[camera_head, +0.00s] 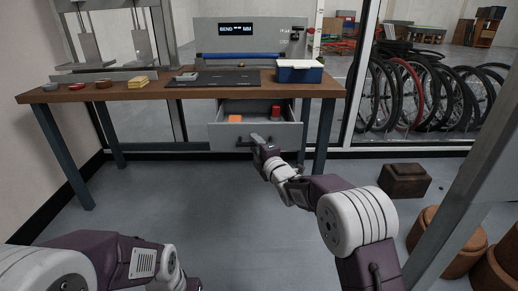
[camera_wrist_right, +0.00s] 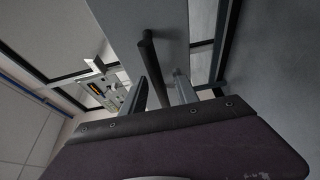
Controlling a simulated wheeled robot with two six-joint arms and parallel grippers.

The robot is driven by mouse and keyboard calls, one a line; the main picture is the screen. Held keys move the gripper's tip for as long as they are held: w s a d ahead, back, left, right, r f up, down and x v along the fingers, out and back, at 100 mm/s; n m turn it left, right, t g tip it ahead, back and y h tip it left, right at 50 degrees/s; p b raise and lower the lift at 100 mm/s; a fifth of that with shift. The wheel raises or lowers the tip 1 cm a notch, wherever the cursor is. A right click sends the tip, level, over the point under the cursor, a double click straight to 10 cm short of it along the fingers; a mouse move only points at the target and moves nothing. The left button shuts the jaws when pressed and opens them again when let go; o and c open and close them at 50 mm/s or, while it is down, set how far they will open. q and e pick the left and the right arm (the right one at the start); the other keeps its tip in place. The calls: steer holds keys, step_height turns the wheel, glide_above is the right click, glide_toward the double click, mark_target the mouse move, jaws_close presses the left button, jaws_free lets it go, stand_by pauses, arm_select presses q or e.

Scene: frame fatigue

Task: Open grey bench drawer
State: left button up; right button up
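The grey bench drawer (camera_head: 228,136) stands partly pulled out under the wooden bench, its inside showing. An orange block (camera_head: 235,118) and a red item (camera_head: 275,111) lie in it. My right gripper (camera_head: 258,139) is at the drawer's front, by its dark bar handle. In the right wrist view the handle (camera_wrist_right: 149,62) runs down between the two fingers of the right gripper (camera_wrist_right: 164,92), which stand apart with a gap beside the bar. Firm contact cannot be made out. My left arm shows at the bottom left of the head view; its gripper is out of sight.
The bench top (camera_head: 140,90) carries a dark mat (camera_head: 215,79), a blue and white box (camera_head: 299,71) and small parts. A brown block (camera_head: 405,181) and round brown stools stand on the right. The floor before the bench is clear.

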steer(key=p+v, duration=0.2)
steer(key=v, duration=0.6)
steer(key=shift+s, duration=0.3)
steer(key=shift+d, duration=0.15)
